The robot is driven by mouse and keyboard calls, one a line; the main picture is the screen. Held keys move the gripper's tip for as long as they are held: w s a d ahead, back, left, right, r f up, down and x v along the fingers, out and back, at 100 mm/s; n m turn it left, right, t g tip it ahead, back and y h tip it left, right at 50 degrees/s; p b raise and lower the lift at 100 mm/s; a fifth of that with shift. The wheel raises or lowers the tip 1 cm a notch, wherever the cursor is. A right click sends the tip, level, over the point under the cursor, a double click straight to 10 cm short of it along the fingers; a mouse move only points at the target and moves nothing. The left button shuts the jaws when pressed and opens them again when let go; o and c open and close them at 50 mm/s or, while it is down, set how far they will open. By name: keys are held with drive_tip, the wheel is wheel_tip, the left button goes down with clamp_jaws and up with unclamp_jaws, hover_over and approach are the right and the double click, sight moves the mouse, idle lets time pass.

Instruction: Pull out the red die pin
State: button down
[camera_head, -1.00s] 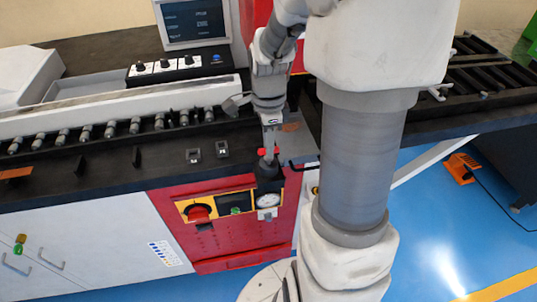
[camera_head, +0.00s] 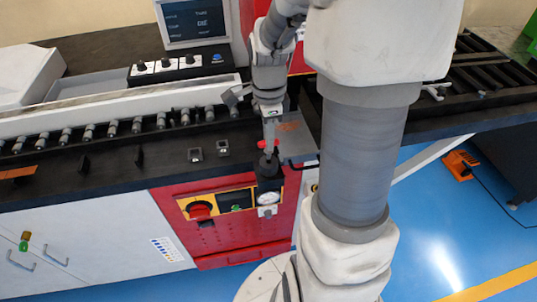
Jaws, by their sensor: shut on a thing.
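The red die pin (camera_head: 276,143) shows as small red parts on both sides of my gripper's fingers, above the black die block (camera_head: 267,182) at the front edge of the machine. My gripper (camera_head: 269,151) points down and is shut on the red pin. The fingers hide the middle of the pin. I cannot tell whether its lower end is still inside the block.
The roller conveyor (camera_head: 112,128) runs left. A screen (camera_head: 193,22) stands at the back.

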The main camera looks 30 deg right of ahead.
wheel_tip(320, 180, up, 5)
drive_tip(key=p, duration=0.4)
drive_tip(key=shift+r, duration=0.1)
